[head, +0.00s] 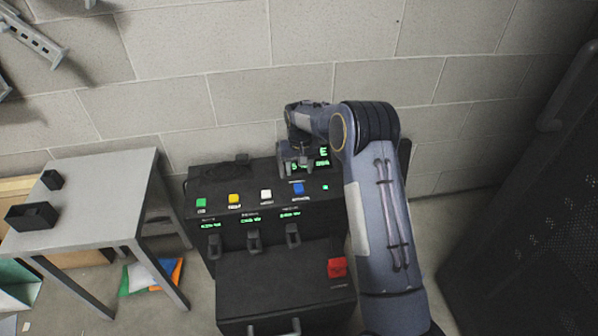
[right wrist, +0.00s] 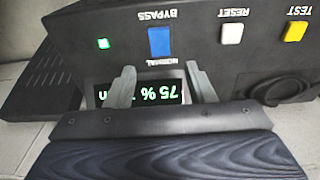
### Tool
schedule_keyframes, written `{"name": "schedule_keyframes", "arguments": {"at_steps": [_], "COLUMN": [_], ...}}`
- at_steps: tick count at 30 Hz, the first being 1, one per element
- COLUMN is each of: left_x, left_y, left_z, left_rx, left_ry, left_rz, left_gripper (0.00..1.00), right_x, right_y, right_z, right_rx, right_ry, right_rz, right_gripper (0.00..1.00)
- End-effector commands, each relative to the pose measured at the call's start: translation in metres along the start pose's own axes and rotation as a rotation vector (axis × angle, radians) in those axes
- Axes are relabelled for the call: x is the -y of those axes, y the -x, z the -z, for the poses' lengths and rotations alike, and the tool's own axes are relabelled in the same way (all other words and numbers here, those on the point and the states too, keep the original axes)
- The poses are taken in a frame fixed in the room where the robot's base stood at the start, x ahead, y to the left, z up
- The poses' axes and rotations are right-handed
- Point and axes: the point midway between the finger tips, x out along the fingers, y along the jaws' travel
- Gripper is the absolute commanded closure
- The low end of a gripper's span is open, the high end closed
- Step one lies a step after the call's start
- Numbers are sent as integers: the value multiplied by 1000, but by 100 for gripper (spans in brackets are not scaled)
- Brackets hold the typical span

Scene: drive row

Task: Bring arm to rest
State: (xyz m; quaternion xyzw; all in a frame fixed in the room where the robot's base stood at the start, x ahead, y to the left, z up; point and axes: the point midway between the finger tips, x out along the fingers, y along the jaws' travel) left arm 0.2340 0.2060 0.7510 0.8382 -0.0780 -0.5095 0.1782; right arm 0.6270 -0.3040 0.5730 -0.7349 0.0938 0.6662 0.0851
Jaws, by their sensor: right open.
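My right arm (head: 375,215) reaches forward over a black control cabinet (head: 285,275) and bends left at its far end. My right gripper (head: 295,163) is above the back of the cabinet's panel, just behind the blue button (head: 298,188). In the right wrist view the gripper (right wrist: 160,78) is open, with its two fingers apart and nothing between them. Behind the fingers is a lit display (right wrist: 150,92) with green text, partly hidden, reading "75 %" upside down. Whether the fingers touch the panel I cannot tell.
The panel also has green (head: 201,203), yellow (head: 233,198) and white (head: 266,195) buttons. A red part (head: 337,267) is on the cabinet's lower right. A grey table (head: 90,205) stands left. A block wall (head: 300,40) is behind; a dark perforated unit (head: 530,220) stands right.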

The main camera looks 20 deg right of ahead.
Motion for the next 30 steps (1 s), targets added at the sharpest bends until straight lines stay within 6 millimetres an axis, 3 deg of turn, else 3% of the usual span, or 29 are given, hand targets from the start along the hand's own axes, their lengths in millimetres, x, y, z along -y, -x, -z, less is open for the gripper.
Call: {"name": "schedule_keyframes", "arguments": {"at_steps": [14, 17, 20, 23, 30], "left_x": [0, 0, 0, 0, 0], "left_y": [0, 0, 0, 0, 0], "left_z": [0, 0, 0, 0, 0], "left_rx": [0, 0, 0, 0, 0], "left_ry": [0, 0, 0, 0, 0], "left_rz": [0, 0, 0, 0, 0], "left_gripper": [100, 100, 100, 100, 100], "right_x": [0, -2, -7, -14, -25], "right_y": [2, 9, 35, 76, 171], "right_z": [0, -2, -10, -29, -111], "right_rx": [-1, -5, -18, -40, -105], "right_ry": [0, -4, -13, -26, -28], "right_rz": [0, 8, 35, 84, 219], "right_gripper": [51, 51, 51, 51, 51]}}
